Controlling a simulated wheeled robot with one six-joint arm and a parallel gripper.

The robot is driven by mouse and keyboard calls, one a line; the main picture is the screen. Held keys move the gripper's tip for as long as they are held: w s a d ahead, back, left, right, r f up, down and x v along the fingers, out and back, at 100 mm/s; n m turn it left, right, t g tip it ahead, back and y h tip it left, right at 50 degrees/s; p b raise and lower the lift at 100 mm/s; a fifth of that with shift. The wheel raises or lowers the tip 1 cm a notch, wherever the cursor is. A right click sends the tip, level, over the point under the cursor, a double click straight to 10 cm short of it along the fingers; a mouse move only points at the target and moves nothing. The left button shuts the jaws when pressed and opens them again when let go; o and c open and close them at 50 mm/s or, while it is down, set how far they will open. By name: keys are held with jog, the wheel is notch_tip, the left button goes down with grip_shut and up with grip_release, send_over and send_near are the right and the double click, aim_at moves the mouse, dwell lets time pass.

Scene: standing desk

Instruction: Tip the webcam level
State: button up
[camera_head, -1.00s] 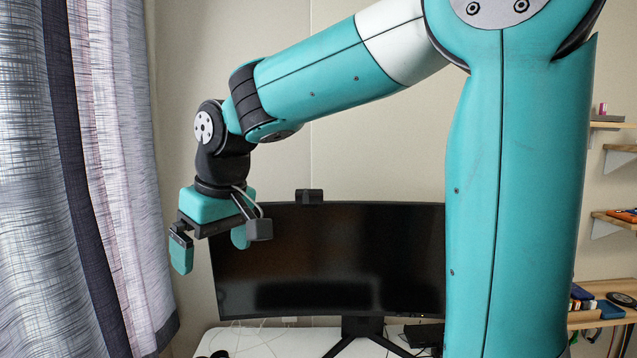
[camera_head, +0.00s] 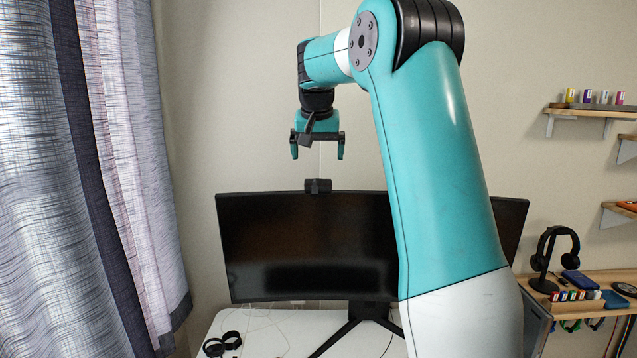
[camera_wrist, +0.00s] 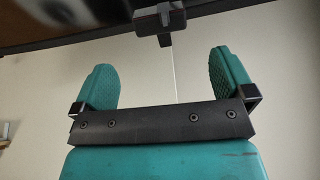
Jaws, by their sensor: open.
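The webcam (camera_head: 318,186) is a small black block on the top edge of the monitor (camera_head: 300,250), near its middle. In the wrist view the webcam (camera_wrist: 160,18) shows at the top, on the monitor's dark edge (camera_wrist: 60,45). Its exact tilt is too small to tell in the head view. My gripper (camera_head: 317,154) hangs above the webcam with its fingers pointing down and spread apart. In the wrist view the teal fingers (camera_wrist: 165,80) are open with nothing between them. The gripper is apart from the webcam.
A grey curtain (camera_head: 110,180) hangs at the left. A white desk (camera_head: 240,340) holds the monitor stand and black headphones or cables (camera_head: 222,344). At the right, wooden shelves (camera_head: 595,110) and a side surface with a headphone stand (camera_head: 550,265) hold small items.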

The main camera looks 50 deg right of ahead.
aim_at(318, 180)
jog(key=p+x, duration=0.2)
jog(key=x, duration=0.7)
jog(key=shift+w, duration=0.1)
